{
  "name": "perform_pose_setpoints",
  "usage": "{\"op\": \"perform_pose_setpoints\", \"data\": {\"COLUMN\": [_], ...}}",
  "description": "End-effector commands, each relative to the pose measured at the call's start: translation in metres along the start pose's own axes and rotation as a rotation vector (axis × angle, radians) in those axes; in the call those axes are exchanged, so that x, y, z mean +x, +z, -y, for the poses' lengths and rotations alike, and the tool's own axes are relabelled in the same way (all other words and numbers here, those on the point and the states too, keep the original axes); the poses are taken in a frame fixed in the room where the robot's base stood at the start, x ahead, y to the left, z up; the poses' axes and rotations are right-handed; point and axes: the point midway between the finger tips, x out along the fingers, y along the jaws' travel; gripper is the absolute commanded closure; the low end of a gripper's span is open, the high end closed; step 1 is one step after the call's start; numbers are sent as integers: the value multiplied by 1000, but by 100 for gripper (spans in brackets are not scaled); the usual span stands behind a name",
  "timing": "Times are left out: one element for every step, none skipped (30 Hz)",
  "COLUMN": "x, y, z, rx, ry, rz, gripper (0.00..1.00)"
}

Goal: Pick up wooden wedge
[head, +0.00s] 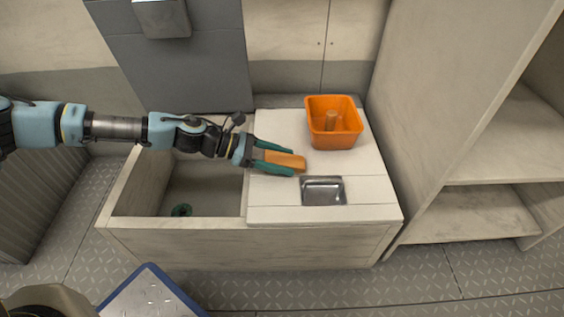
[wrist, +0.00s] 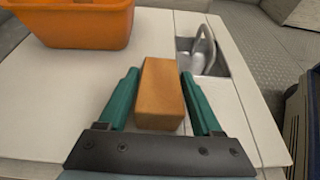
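The wooden wedge (head: 287,159) is an orange-brown block lying on the pale locker top, left of the metal recess. In the wrist view the wedge (wrist: 160,92) lies lengthwise between the two green fingers. My gripper (head: 293,162) reaches in from the left with its fingers apart, one on each side of the wedge. In the wrist view my gripper (wrist: 160,73) shows narrow gaps beside the near part of the wedge. Near the fingertips I cannot tell whether they touch it.
An open compartment (head: 120,215) lies left, and shelving (head: 490,176) stands right.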

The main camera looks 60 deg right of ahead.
Motion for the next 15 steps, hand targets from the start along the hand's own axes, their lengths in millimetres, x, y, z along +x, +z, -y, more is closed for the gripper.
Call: {"op": "perform_pose_setpoints", "data": {"x": [0,0,0,0,0,0,0,0,0,0,0,0,0,0,0], "y": [0,0,0,0,0,0,0,0,0,0,0,0,0,0,0], "z": [0,0,0,0,0,0,0,0,0,0,0,0,0,0,0], "rx": [0,0,0,0,0,0,0,0,0,0,0,0,0,0,0], "ry": [0,0,0,0,0,0,0,0,0,0,0,0,0,0,0], "rz": [0,0,0,0,0,0,0,0,0,0,0,0,0,0,0], "gripper": [40,44,48,52,55,59,63,66,71,74,77,82,85,89,93]}}
